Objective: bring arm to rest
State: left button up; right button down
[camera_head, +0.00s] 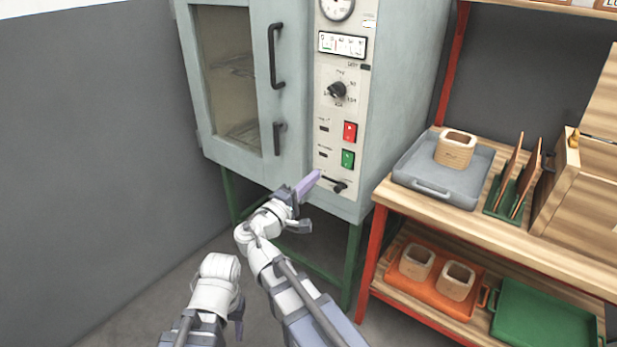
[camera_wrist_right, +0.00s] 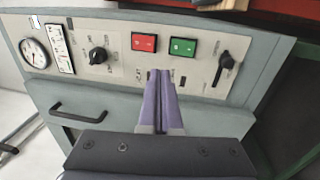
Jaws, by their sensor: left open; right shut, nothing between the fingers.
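My right gripper (camera_head: 308,186) is in front of the lower part of the oven's control panel (camera_head: 334,120), beside the small black lever (camera_head: 340,186). Its purple fingers are shut with nothing between them. In the right wrist view the shut fingers (camera_wrist_right: 162,85) point at the panel, below the red button (camera_wrist_right: 144,42) and green button (camera_wrist_right: 183,47). I cannot tell whether they touch the panel. My left gripper (camera_head: 238,310) is low at the lower left, mostly hidden by its own white arm; it is open and holds nothing that I can see.
The grey oven (camera_head: 400,80) has its windowed door (camera_head: 228,80) closed.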

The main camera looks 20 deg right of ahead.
jog(key=shift+f, duration=0.1)
jog(key=s+d+f+m+g+y, duration=0.2)
jog(key=s+d+f+g, duration=0.15)
jog(key=f, duration=0.35)
jog(key=s+d+f+m+g+y, duration=0.2)
jog(key=s+f+g+y, duration=0.15)
jog(key=f, duration=0.35)
jog(key=s+a+f+m+g+y, duration=0.35)
jog(key=s+a+f+y, duration=0.45)
jog(key=f, duration=0.3)
jog(key=s+a+r+n+p, duration=0.1)
jog(key=a+r+p, duration=0.3)
jog(key=r+p, duration=0.3)
jog(key=s+a+r+n+g+p, duration=0.1)
jog(key=a+r+p, duration=0.3)
jog(key=r+p, duration=0.4)
jog(key=s+a+r+n+p, duration=0.2)
jog(key=s+a+r+p, duration=0.1)
jog(key=r+p, duration=0.5)
jog(key=shift+s+a+r+g, duration=0.25)
jog(key=shift+a+r+g, duration=0.1)
jog(key=shift+a+r, duration=0.1)
jog(key=shift+y, duration=0.25)
jog(key=shift+w, duration=0.1)
